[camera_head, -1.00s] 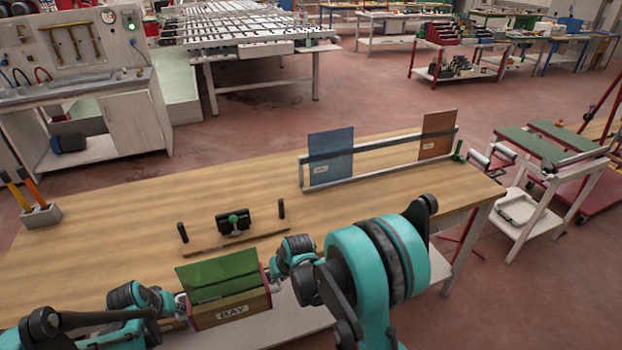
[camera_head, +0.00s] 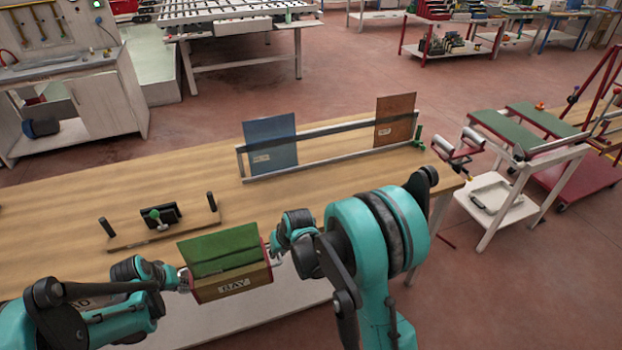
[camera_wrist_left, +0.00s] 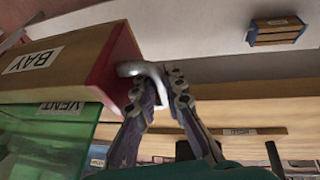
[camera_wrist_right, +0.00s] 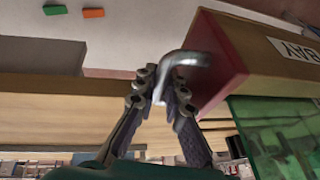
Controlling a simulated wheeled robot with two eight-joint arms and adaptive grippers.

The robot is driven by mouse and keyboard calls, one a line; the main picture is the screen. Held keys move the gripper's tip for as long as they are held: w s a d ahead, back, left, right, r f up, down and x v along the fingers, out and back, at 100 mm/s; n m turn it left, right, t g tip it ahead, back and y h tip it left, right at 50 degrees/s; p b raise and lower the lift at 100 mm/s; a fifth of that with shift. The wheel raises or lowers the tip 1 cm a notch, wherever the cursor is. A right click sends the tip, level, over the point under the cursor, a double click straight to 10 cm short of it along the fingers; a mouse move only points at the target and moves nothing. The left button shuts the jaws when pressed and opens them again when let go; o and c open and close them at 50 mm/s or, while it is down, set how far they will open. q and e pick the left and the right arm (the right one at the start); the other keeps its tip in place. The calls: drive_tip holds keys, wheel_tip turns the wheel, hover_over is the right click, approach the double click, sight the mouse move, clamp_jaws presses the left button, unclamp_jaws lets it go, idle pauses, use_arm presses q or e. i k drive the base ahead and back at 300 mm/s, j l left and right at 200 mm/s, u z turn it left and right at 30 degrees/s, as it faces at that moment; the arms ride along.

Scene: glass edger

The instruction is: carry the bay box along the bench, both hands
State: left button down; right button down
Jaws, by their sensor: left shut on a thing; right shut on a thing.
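The bay box (camera_head: 232,284) is a wooden box with red ends, a "BAY" label and green glass standing in it. It hangs at the bench's near edge in the head view, looking roughly level. My left gripper (camera_head: 184,281) is shut on the metal handle at its left end; the left wrist view shows the jaws (camera_wrist_left: 158,88) around that handle. My right gripper (camera_head: 268,254) is shut on the handle at the other end, and the right wrist view shows its jaws (camera_wrist_right: 165,88) there. The box's underside is hidden in the head view. The wooden bench (camera_head: 75,235) lies just beyond the box.
A fixture with a green knob (camera_head: 154,214) and two black posts stands on the bench behind the box. A rail rack (camera_head: 338,156) holds a blue panel (camera_head: 270,146) and a brown panel (camera_head: 394,120). A white cart (camera_head: 495,205) stands beyond the bench's right end.

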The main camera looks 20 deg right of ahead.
sight(368, 184)
drive_tip(key=l, duration=0.95)
drive_tip(key=k+l, duration=0.15)
drive_tip(key=l, duration=1.7)
drive_tip(key=k, duration=0.05)
